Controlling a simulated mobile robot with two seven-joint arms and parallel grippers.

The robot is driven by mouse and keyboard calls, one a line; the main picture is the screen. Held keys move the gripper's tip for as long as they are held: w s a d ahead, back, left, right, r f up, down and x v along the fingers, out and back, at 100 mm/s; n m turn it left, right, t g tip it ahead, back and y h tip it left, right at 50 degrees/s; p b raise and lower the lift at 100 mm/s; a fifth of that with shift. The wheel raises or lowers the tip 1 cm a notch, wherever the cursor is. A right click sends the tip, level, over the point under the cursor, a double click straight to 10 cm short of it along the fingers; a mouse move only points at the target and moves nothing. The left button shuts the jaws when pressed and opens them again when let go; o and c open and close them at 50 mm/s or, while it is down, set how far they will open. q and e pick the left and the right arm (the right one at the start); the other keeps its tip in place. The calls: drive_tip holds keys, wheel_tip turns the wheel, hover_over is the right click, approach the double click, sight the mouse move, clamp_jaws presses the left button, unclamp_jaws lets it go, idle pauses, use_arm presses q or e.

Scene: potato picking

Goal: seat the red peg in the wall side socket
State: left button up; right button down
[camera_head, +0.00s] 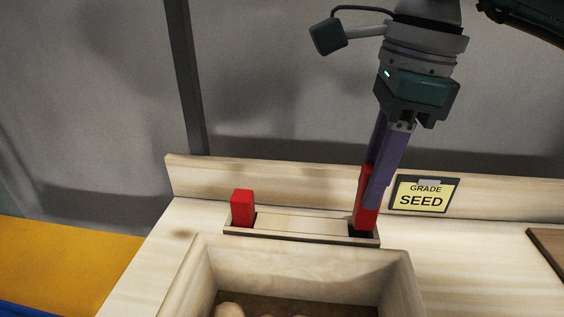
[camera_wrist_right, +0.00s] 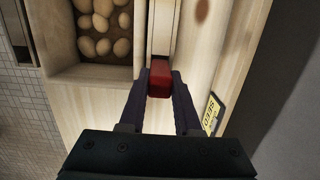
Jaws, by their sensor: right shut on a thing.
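A red peg (camera_head: 367,217) is held by my right gripper (camera_head: 373,187) at the right end of a low wooden holder (camera_head: 300,226). The holder's dark right socket (camera_head: 359,234) shows at the peg's foot; I cannot tell whether the foot is inside it. The peg looks slightly tilted in the head view. In the right wrist view the red peg (camera_wrist_right: 159,82) sits between the two fingers of my right gripper (camera_wrist_right: 160,88). Another red peg (camera_head: 242,208) stands at the holder's left end. My left gripper is not in view.
A wooden crate (camera_head: 196,282) with potatoes (camera_wrist_right: 101,22) stands in front of the holder. A "GRADE SEED" sign (camera_head: 423,194) stands close to the right of my gripper. A low wooden back board (camera_head: 270,183) runs behind.

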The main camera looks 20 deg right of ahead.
sight(363, 219)
drive_tip(key=f+b, duration=0.2)
drive_tip(key=f, duration=0.2)
drive_tip(key=shift+a+f+b, duration=0.2)
drive_tip(key=shift+b, duration=0.15)
drive_tip(key=shift+d+f, duration=0.1)
drive_tip(key=shift+f, duration=0.25)
drive_tip(key=shift+r, duration=0.15)
drive_tip(key=shift+f, duration=0.2)
drive_tip(key=c, duration=0.6)
unclamp_jaws()
drive_tip(key=shift+w, duration=0.1)
